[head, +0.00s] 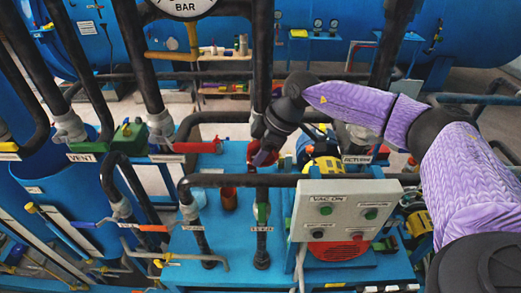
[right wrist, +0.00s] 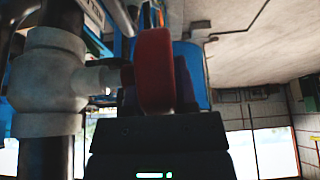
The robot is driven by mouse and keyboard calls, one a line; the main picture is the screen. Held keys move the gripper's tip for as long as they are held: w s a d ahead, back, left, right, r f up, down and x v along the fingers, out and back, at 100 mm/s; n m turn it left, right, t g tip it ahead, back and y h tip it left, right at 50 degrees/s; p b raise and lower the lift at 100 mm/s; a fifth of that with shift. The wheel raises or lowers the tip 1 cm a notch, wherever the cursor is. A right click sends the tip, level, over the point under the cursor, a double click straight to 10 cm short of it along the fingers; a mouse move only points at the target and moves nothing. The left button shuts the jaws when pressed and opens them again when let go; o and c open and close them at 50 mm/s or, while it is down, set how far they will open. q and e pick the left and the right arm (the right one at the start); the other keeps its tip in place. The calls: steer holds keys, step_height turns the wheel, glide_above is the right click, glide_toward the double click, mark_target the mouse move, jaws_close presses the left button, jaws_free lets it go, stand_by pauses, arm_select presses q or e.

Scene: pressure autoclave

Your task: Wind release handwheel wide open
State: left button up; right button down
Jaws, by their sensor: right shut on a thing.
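The red handwheel (right wrist: 155,70) stands edge-on in the middle of the right wrist view. Its stem runs left to a pale grey valve body (right wrist: 48,80) on a dark vertical pipe. My right gripper (head: 263,152) is shut on the handwheel, beside the dark pipe near the middle of the head view. There the gripper hides most of the wheel, and only a little red shows. In the wrist view the dark gripper body fills the bottom, and the fingertips are hard to make out. How far the wheel is turned cannot be told. My left gripper is not in view.
A grey control box (head: 340,218) labelled VAC ON stands right of the pipe. A red lever (head: 198,147) sits to the left, near a green valve (head: 128,136) by the VENT label. Dark pipes crowd the front. A pressure gauge (head: 184,6) is at the top.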

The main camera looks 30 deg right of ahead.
steer(key=g+h, duration=0.1)
steer(key=h, duration=0.2)
steer(key=shift+a+f+g, duration=0.1)
steer(key=shift+f+g, duration=0.05)
steer(key=shift+g, duration=0.25)
steer(key=g+h, duration=0.2)
steer(key=h, duration=0.2)
steer(key=shift+f, duration=0.2)
steer(key=g+h+b, duration=0.2)
steer(key=h, duration=0.1)
steer(key=shift+f, duration=0.25)
steer(key=shift+g+h+b, duration=0.3)
steer(key=shift+g+h, duration=0.5)
steer(key=shift+h, duration=0.2)
steer(key=shift+f+g+h+b, duration=0.25)
steer(key=shift+g+h+b, duration=0.15)
steer(key=shift+h+b, duration=0.25)
steer(key=shift+d+r+h+b, duration=0.2)
steer(key=shift+h+b, duration=0.05)
steer(key=shift+b, duration=0.25)
steer(key=shift+r, duration=0.1)
steer(key=shift+r, duration=0.15)
